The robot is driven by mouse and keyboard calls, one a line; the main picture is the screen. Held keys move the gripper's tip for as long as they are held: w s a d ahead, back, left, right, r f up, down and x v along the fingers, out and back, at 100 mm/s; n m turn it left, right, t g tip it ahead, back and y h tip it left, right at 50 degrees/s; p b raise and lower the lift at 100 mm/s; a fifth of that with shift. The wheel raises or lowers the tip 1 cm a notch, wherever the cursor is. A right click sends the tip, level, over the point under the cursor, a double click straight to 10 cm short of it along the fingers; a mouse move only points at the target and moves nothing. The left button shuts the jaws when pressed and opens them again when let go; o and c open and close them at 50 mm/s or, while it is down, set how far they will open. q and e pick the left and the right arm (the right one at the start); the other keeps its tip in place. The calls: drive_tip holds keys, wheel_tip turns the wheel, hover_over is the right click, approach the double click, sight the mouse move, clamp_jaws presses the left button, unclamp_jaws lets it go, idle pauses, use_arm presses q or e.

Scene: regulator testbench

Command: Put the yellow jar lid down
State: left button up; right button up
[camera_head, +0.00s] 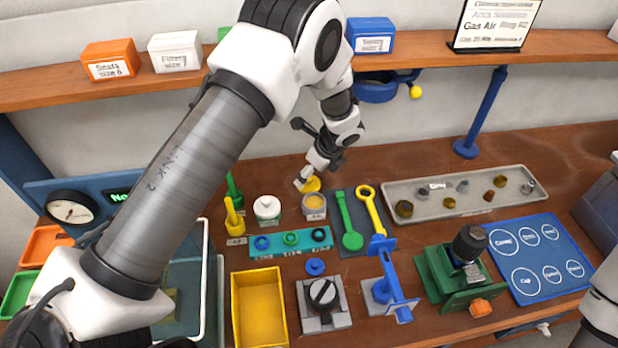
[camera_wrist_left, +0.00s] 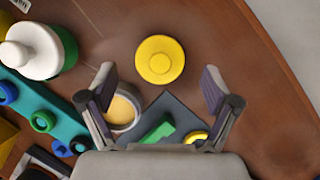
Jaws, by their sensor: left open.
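The yellow jar lid (camera_wrist_left: 160,59) lies on the brown bench top in the left wrist view, between and beyond my open fingertips. In the head view the lid (camera_head: 311,184) shows just below my left gripper (camera_head: 318,172), partly covered by it. My left gripper (camera_wrist_left: 158,88) is open, and its fingers do not touch the lid. The open jar (camera_head: 314,206) with tan contents stands in front of the lid; in the left wrist view the jar (camera_wrist_left: 122,110) is beside the left finger. My right gripper is out of view.
A white-lidded jar (camera_head: 267,208) stands left of the open jar. A green tool (camera_head: 349,225) and a yellow wrench (camera_head: 371,208) lie on a dark mat to the right. A grey parts tray (camera_head: 460,211) is farther right. Bare bench surrounds the lid's far side.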

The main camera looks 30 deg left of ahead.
use_arm(q)
drive_tip(key=b+v, duration=0.1)
drive_tip(key=v, duration=0.7)
drive_tip(key=shift+d+r, duration=0.2)
drive_tip(key=shift+r, duration=0.2)
